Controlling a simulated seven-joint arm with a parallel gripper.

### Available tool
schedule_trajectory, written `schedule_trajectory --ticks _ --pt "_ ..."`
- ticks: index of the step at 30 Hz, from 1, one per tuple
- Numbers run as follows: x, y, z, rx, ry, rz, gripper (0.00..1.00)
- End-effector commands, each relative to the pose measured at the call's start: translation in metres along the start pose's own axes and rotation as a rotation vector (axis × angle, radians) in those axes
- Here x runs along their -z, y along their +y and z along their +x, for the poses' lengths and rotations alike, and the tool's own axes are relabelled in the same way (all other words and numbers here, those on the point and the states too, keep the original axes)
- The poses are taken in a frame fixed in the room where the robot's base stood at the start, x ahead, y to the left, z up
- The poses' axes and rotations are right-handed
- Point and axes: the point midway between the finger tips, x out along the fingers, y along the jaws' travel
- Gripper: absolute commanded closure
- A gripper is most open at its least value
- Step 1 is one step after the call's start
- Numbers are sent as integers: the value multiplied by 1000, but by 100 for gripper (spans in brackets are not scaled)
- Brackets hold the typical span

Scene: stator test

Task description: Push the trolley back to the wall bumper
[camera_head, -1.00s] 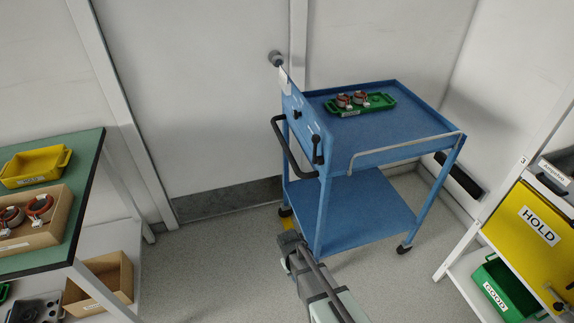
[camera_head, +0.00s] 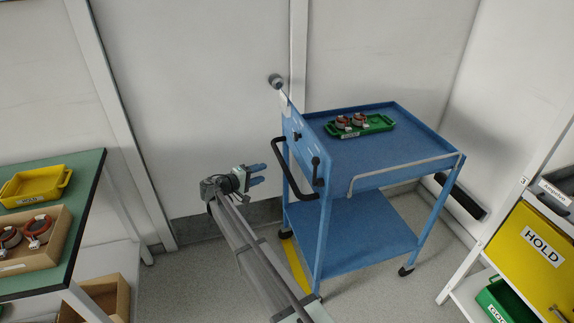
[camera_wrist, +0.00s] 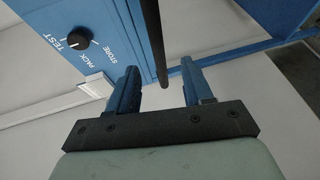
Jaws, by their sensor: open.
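The blue trolley (camera_head: 370,235) stands upright near the right-hand wall. Its black push handle (camera_head: 288,168) is on its left end. A black wall bumper (camera_head: 460,197) is on the right wall, beyond the trolley's right side; the gap between them is hard to judge. My gripper (camera_head: 262,174) is open and empty, left of the handle, with fingers pointing at it. In the wrist view, the dark handle bar (camera_wrist: 152,40) lines up with the gap between my fingers (camera_wrist: 160,90), seemingly just past the tips. A dial (camera_wrist: 78,41) marked TEST, PACK and STORE is on the trolley's end panel.
A green tray (camera_head: 360,127) with red-and-grey parts rests on the trolley top. A green-topped bench (camera_head: 85,190) is at left. A rack with a yellow HOLD panel (camera_head: 535,260) is at right. A yellow floor strip (camera_head: 296,265) shows by the trolley.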

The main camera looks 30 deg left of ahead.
Motion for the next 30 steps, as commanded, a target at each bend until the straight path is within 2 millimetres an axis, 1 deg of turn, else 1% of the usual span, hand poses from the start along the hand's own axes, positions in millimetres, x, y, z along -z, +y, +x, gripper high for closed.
schedule_trajectory --ticks 1,5,8,11,24,30 --pt "-1 4 0 -21 -1 7 49" --pt "-2 4 4 -22 -8 42 49" --pt "-3 4 13 -21 -10 45 49" --pt "-3 4 26 -20 -10 45 49" --pt "-3 6 102 -20 -10 44 49" --pt "-3 6 126 -19 -8 44 49"
